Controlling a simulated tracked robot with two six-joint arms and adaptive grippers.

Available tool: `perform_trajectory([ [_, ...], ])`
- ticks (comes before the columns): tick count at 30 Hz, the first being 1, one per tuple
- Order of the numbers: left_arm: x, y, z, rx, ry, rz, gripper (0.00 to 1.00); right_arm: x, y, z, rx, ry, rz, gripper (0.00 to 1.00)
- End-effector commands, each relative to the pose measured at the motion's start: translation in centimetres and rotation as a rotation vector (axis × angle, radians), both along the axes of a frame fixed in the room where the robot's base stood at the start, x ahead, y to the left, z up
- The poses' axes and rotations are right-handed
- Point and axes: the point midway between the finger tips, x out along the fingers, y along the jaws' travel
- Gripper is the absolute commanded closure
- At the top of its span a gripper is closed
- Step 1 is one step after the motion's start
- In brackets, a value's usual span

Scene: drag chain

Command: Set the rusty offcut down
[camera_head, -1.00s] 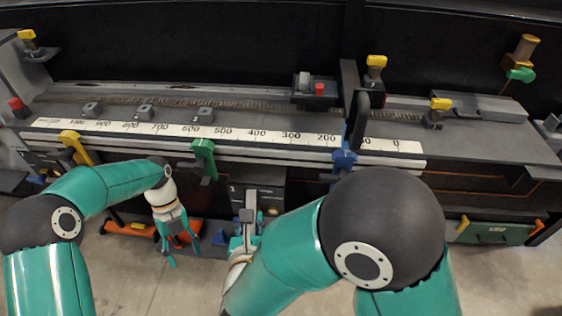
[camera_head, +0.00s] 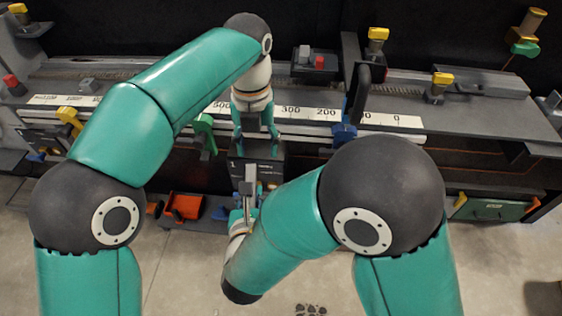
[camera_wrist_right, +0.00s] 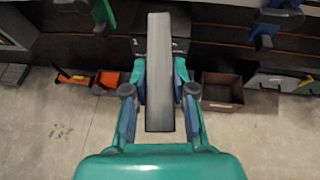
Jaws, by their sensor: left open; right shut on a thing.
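A plain grey bar (camera_wrist_right: 160,75) stands between the fingers of my right gripper (camera_wrist_right: 160,88) in the right wrist view, and the gripper is shut on it. I see no clear rust on its visible face. In the head view, the upper end of the bar (camera_head: 249,180) shows above my right gripper (camera_head: 243,213), in front of the bench. My left gripper (camera_head: 258,134) is open and points down at the bench's front edge, above a dark box (camera_head: 268,150). I see nothing between its fingers.
The long bench carries a white number scale (camera_head: 308,112) and a red-topped block (camera_head: 318,66). A green clamp (camera_head: 205,130) and a blue clamp (camera_head: 344,132) sit on its front edge. An orange bin (camera_head: 184,206) and a brown box (camera_wrist_right: 222,88) stand low.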

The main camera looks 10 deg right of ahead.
Motion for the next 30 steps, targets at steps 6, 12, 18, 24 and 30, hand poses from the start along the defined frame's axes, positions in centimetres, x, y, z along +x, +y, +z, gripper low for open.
perform_trajectory([
  [6, 0.0, 0.1, -3.7, 0.002, 0.004, 0.001, 0.45, -0.2, 0.5, -0.2, -0.006, 0.001, 0.012, 1.00],
  [12, 0.0, 0.1, -7.3, 0.001, 0.003, 0.003, 0.45, -0.2, 0.5, -0.2, -0.006, 0.001, 0.012, 1.00],
  [18, 0.1, 0.0, -9.9, 0.000, 0.002, 0.002, 0.45, -0.2, 0.5, -0.1, -0.006, -0.003, 0.013, 1.00],
  [24, 0.0, -0.1, -10.9, -0.002, 0.005, 0.003, 0.45, -0.1, 0.6, 0.0, -0.004, -0.009, 0.015, 1.00],
  [30, -0.2, -0.2, -11.0, -0.002, 0.008, 0.002, 0.45, 0.0, 0.7, 0.1, -0.003, -0.010, 0.016, 1.00],
])
